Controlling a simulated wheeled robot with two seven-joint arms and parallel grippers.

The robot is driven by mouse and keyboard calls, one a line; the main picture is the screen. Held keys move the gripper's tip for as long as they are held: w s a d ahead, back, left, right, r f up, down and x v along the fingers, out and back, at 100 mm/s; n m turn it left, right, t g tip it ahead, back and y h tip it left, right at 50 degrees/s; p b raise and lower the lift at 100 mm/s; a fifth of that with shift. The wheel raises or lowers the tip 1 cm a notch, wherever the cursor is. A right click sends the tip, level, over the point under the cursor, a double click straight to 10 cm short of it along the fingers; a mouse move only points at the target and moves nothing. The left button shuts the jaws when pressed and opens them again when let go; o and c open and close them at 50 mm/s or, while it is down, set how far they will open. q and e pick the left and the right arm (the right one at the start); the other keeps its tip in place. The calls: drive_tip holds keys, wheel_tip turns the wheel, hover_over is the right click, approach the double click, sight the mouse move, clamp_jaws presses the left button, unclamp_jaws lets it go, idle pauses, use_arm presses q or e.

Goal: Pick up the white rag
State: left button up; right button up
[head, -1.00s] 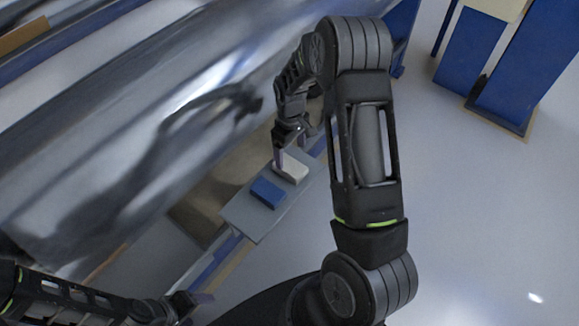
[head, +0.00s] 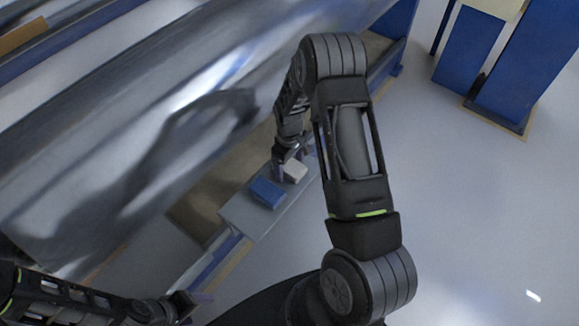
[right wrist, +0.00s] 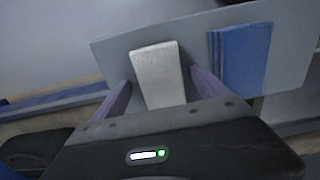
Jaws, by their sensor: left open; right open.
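The white rag (head: 295,171) lies on a small grey shelf (head: 247,223), next to a blue cloth (head: 267,192). My right gripper (head: 291,160) is open right over the white rag. In the right wrist view, the white rag (right wrist: 157,75) sits between the two open purple fingers of my right gripper (right wrist: 158,92); I cannot tell whether they touch it. The blue cloth (right wrist: 240,58) lies just to the right of the right finger. My left gripper (head: 190,303) is at the lower left of the head view, open and empty, away from the rag.
A large shiny metallic roller (head: 120,130) fills the left side, behind the shelf. Blue frame parts (head: 395,45) stand at the roller's right end. Blue structures (head: 490,65) stand at the upper right. The grey floor at the right is clear.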

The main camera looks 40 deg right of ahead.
drive_tip(key=shift+c, duration=0.4)
drive_tip(key=c, duration=1.4)
